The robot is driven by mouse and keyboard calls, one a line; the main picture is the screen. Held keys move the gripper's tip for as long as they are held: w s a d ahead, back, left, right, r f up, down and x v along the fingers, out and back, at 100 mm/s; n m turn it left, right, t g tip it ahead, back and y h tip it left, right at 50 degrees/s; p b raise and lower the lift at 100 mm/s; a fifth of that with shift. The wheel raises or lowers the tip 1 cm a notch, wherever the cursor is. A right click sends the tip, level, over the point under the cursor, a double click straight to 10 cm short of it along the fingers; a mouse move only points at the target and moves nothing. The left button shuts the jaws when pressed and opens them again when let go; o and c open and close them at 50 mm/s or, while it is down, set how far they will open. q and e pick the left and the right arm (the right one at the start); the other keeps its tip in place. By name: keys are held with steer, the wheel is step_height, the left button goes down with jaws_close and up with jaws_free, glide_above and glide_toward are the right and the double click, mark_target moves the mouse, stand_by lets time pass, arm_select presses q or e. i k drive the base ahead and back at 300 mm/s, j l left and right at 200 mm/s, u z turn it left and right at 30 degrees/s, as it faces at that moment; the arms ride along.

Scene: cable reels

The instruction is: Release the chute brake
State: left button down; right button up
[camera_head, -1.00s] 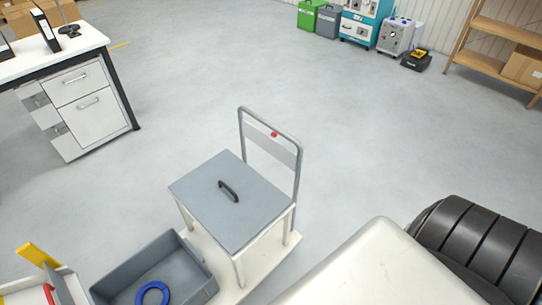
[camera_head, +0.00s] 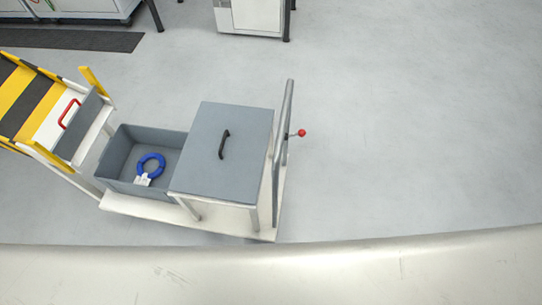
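In the head view a yellow-and-black striped chute (camera_head: 30,98) comes in from the left. A grey plate (camera_head: 82,125) stands across its lower end, with a red handle (camera_head: 68,113) beside it. A red ball-ended lever (camera_head: 300,133) sticks out from the upright frame (camera_head: 283,140) at the right end of a low white cart (camera_head: 230,220). I cannot tell from this view which of the two red parts is the brake. Neither of my grippers is in view.
A grey bin (camera_head: 118,160) with a blue ring (camera_head: 150,165) sits on the cart. Beside it stands a grey-topped table (camera_head: 245,130) with a black handle (camera_head: 223,145). A dark mat (camera_head: 70,39) and white cabinets (camera_head: 255,16) lie behind. The floor to the right is clear.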

mark_target(301, 133)
steer(key=k+l+u, duration=0.1)
steer(key=k+l, duration=0.45)
steer(key=i+l, duration=1.1)
steer(key=u, duration=1.25)
steer(key=i+l, duration=0.05)
steer(key=l, duration=0.05)
